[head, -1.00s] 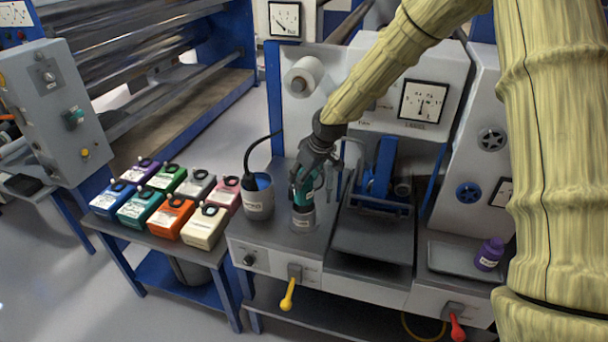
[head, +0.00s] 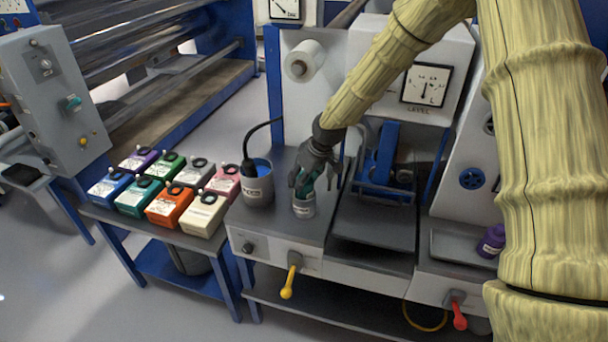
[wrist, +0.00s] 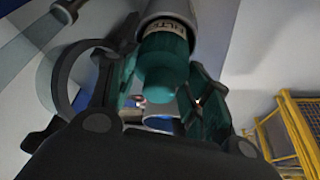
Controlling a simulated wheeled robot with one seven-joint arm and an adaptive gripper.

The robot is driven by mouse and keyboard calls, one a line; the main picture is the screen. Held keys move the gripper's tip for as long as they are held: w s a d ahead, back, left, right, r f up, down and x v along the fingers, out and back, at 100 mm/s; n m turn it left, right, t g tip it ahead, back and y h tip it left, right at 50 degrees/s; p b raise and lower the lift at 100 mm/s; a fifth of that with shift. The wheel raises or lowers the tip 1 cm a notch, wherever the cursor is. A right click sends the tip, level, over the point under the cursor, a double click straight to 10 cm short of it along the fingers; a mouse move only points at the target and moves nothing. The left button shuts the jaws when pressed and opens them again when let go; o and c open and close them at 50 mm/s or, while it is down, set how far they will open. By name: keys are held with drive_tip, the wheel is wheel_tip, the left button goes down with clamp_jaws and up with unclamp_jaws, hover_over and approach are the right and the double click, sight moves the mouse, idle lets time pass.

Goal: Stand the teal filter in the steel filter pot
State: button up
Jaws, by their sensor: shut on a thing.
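The teal filter (head: 308,187) is a short dark teal cylinder. It sits between the fingers of my gripper (head: 306,184), directly over the small steel filter pot (head: 304,208). In the head view its lower end meets the pot's mouth, and the fingers hide much of it. The wrist view shows the filter's near end (wrist: 164,75) between the two fingers (wrist: 163,95), in line with the round grey pot (wrist: 160,8) beyond. My gripper is shut on the filter. I cannot tell how deep the filter stands in the pot.
A larger grey pot (head: 258,192) with blue inside and a black cable stands close left. A dark tray (head: 372,232) lies to the right. Several coloured boxes (head: 170,204) fill the side table. A purple bottle (head: 492,241) stands far right.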

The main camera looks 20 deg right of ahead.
drive_tip(key=shift+f+b, duration=0.55)
drive_tip(key=shift+f, duration=0.95)
drive_tip(key=shift+s+f, duration=0.25)
drive_tip(key=shift+f, duration=0.2)
drive_tip(key=o, duration=0.9)
drive_tip(key=shift+o, duration=0.7)
drive_tip(key=shift+w+f, duration=0.1)
drive_tip(key=shift+d, duration=0.1)
drive_tip(key=shift+r, duration=0.45)
drive_tip(key=v, duration=1.1)
